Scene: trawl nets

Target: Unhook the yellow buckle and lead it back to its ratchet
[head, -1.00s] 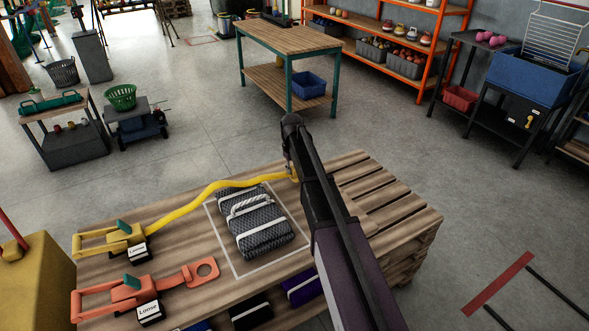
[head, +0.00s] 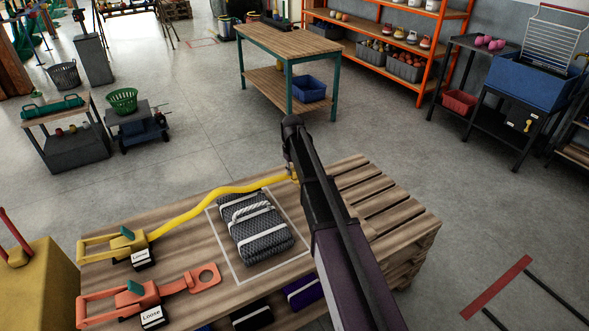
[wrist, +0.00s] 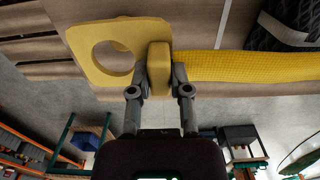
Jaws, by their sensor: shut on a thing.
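The yellow buckle (wrist: 92,62) is a flat plate with a round hole, at the end of a yellow strap (head: 210,198). My gripper (wrist: 158,84) is shut on the raised block of the buckle in the wrist view. In the head view my arm hides most of the gripper and buckle at the pallet's far edge. The strap runs left from there, behind the net bundle, to the yellow ratchet (head: 118,243), which has a teal lever and a "Loose" tag (head: 143,258). In the wrist view a rounded yellow piece shows through the buckle's hole; whether they touch I cannot tell.
The grey net bundle (head: 257,228) lies inside a white outline on the wooden pallet table (head: 380,200). An orange ratchet (head: 137,303) with its orange buckle (head: 205,277) lies in front of the yellow one. A yellow bollard (head: 35,285) stands at the left.

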